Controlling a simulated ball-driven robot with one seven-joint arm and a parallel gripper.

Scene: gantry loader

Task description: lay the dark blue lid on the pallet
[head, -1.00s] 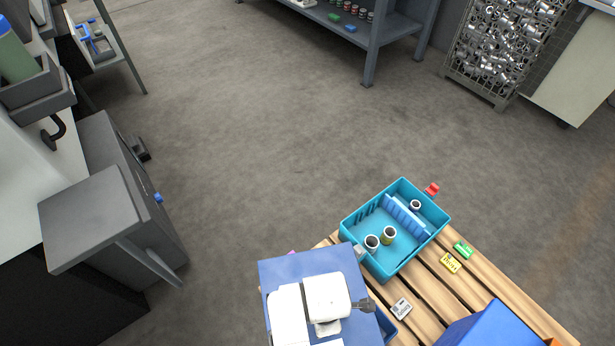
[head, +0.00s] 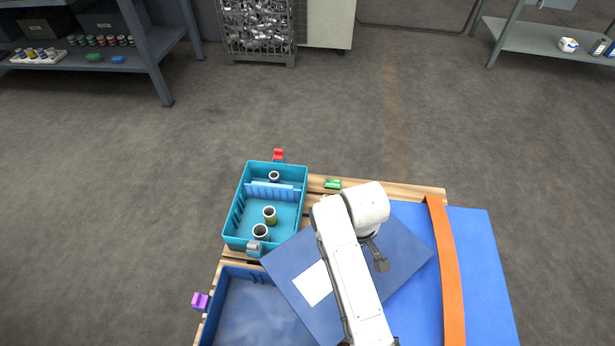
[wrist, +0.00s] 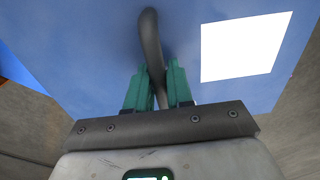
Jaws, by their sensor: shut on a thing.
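The dark blue lid (head: 284,262) is a flat panel with a white label (head: 312,284). In the wrist view my gripper (wrist: 158,88) is shut on the lid's grey bar handle (wrist: 151,45), with teal fingers on either side of it. The lid (wrist: 90,40) fills most of that view. In the head view it hangs tilted across the picture, over the middle of the wooden pallet (head: 408,190). My white arm covers part of it. I cannot tell its height above the pallet, whose middle is mostly hidden.
A teal crate (head: 240,205) with cylinders and a divider stands on the pallet's far left. A blue bin (head: 232,268) is at the near left. A bright blue box (head: 482,260) with an orange strap (head: 452,265) occupies the right. A purple clip (head: 200,301) and a red clip (head: 279,155) edge the pallet.

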